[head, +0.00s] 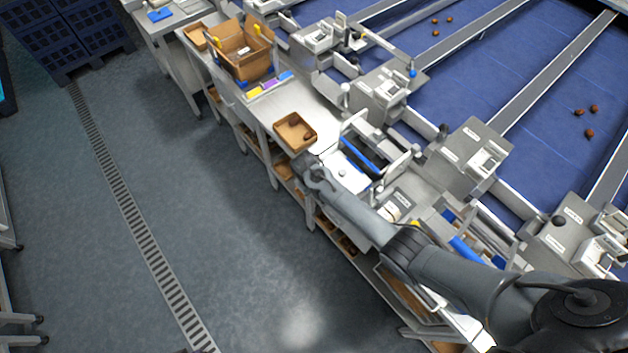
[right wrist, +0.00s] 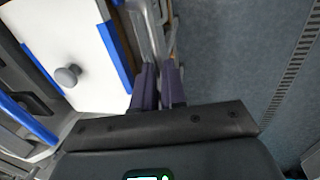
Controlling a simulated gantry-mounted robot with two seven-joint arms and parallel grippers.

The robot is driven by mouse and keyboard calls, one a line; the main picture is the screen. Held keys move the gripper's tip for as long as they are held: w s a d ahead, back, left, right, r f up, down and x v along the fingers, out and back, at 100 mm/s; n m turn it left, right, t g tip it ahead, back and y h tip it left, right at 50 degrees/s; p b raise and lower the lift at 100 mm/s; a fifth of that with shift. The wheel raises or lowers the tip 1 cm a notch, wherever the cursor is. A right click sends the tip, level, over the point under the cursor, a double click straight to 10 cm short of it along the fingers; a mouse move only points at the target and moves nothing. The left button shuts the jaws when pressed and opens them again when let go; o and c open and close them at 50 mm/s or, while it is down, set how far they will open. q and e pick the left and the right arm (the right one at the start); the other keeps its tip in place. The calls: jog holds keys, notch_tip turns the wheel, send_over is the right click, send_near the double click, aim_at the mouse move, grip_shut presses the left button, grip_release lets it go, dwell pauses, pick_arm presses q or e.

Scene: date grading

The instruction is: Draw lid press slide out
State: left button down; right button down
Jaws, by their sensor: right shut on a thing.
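The lid press (head: 367,138) stands on the metal bench, with a metal frame and a blue bar across it. Its slide (head: 349,166) shows as a white plate with a small round knob. In the right wrist view the white plate (right wrist: 75,32) has blue strips along its edges and a grey knob (right wrist: 67,75). My right gripper (head: 314,167) is at the slide's front side, over the bench edge. In the wrist view its purple fingers (right wrist: 159,84) are shut on a metal handle (right wrist: 147,35) beside the plate. The fingers partly hide the handle. My left gripper is out of view.
A small tan tray (head: 296,132) with dates sits just left of the press. A larger cardboard box (head: 238,50) stands farther back on the bench. Blue conveyor lanes (head: 545,55) with a few dates lie at right. The floor (head: 190,180) in front is clear.

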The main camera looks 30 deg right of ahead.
jog(key=shift+a, duration=0.2)
jog(key=c, duration=1.5)
grip_release()
jog(key=shift+o, duration=0.2)
jog(key=shift+a, duration=0.15)
jog(key=shift+r, duration=0.1)
notch_tip(320, 180, up, 10)
jog(key=a, duration=0.2)
jog(key=shift+s+r, duration=0.2)
